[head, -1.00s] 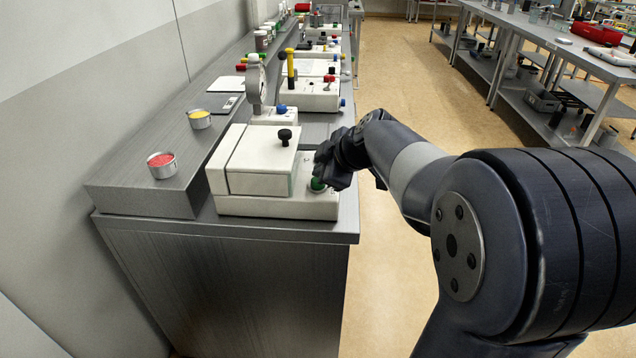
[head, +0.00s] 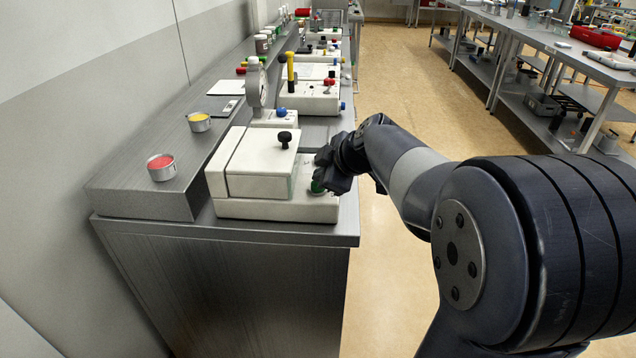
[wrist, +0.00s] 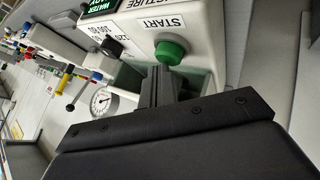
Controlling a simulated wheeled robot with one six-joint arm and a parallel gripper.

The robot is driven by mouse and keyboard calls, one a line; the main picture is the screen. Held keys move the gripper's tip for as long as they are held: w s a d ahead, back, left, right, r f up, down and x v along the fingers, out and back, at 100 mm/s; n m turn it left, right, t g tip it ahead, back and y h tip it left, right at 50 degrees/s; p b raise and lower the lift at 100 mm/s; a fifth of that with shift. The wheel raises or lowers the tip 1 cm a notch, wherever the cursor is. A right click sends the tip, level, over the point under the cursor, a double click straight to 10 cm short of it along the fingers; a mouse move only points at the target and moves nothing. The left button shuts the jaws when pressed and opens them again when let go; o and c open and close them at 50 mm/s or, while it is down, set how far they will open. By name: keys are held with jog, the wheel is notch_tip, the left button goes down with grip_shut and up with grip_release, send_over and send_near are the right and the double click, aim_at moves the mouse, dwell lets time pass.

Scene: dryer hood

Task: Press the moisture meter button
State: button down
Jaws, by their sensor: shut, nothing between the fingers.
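The moisture meter (head: 255,172) is a white box with a lid and a black knob, near the front end of the steel bench. Its green button (wrist: 170,52) sits under a START label in the wrist view. In the head view the green button (head: 317,187) is partly hidden by my gripper (head: 322,172), which is over the right part of the meter. In the wrist view my gripper (wrist: 157,82) is shut and empty, its tips close to the button. I cannot tell whether they touch it.
A dial gauge (head: 256,85) and more white devices stand behind the meter along the bench. Tins with red (head: 161,166) and yellow (head: 199,121) contents stand on the raised shelf at left. The floor aisle (head: 410,110) to the right is clear.

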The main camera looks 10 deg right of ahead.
jog(key=shift+f+b, duration=0.6)
jog(key=shift+b, duration=0.05)
dwell(0.4)
jog(key=shift+r, duration=0.2)
jog(key=shift+r+p, duration=0.6)
jog(key=shift+r, duration=0.5)
jog(key=shift+r+p, duration=1.35)
jog(key=shift+r, duration=1.15)
jog(key=shift+f+b, duration=0.85)
jog(key=shift+f, duration=0.6)
jog(key=shift+r+p, duration=0.45)
jog(key=shift+p, duration=1.1)
